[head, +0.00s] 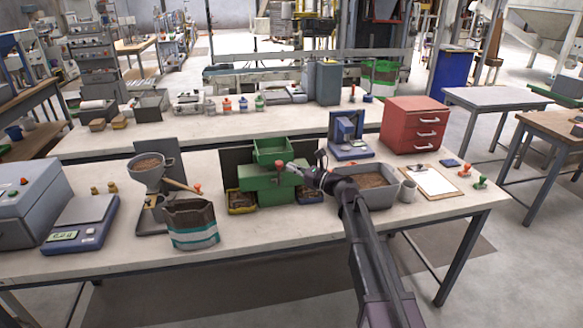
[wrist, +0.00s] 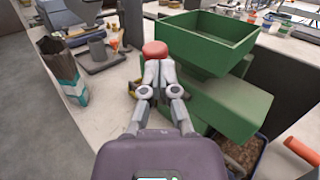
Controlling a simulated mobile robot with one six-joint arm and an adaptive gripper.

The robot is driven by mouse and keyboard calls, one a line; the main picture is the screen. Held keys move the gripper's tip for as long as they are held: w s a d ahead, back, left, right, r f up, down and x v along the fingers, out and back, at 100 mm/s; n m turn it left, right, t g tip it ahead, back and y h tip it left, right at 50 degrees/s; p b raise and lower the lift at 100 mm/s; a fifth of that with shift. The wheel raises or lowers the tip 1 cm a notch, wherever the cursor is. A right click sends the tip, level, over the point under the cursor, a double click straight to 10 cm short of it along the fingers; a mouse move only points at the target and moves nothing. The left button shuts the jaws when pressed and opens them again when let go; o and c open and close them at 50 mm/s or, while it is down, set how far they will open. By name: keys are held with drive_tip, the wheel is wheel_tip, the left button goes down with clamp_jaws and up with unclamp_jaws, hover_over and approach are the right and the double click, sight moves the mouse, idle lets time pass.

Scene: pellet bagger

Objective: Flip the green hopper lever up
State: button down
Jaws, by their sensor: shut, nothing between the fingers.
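The green hopper (head: 272,150) sits on a green body (head: 262,186) at the middle of the near bench. It also shows in the wrist view, with its open tray (wrist: 212,42) at the upper right. A red knob (head: 279,167), apparently the lever's end, is at the front of the green body. In the wrist view the red knob (wrist: 155,49) is just beyond my fingertips. My gripper (head: 291,168) is shut and empty, close in front of the green body. In the wrist view my gripper (wrist: 158,70) hides the lever's shaft; contact with the knob cannot be told.
A metal funnel stand (head: 148,178) and an open bag (head: 192,224) stand to the left. A yellow bin (head: 242,202) sits below the hopper. The bench's front edge is mostly clear.

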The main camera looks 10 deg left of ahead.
drive_tip(key=b+v, duration=0.1)
drive_tip(key=v, duration=1.2)
drive_tip(key=shift+w+d+f, duration=0.15)
drive_tip(key=shift+w+d, duration=0.05)
drive_tip(key=shift+w, duration=0.1)
drive_tip(key=s+d+f+n+g+h+p, duration=0.1)
drive_tip(key=s+d+f+n+g+h, duration=0.1)
drive_tip(key=s+d+f+n+h, duration=0.3)
drive_tip(key=s+d+f+n+g+h+p, duration=0.1)
drive_tip(key=s+d+f+n+g+h, duration=0.15)
drive_tip(key=s+f+n, duration=0.4)
drive_tip(key=s+d+f+n+g+h+p, duration=0.1)
drive_tip(key=s+d+n+h, duration=0.3)
drive_tip(key=d, duration=0.4)
drive_tip(key=s+d+f+n+h+p, duration=0.1)
drive_tip(key=s+d+f+n+h, duration=0.2)
drive_tip(key=s+d+n+h, duration=0.2)
drive_tip(key=s+d+h, duration=0.1)
drive_tip(key=s+d, duration=0.1)
drive_tip(key=d, duration=0.1)
drive_tip(key=shift+s+f+g, duration=0.15)
drive_tip(key=shift+s+g, duration=0.15)
drive_tip(key=shift+g, duration=0.05)
drive_tip(key=shift+a+n, duration=0.1)
drive_tip(key=shift+n, duration=0.15)
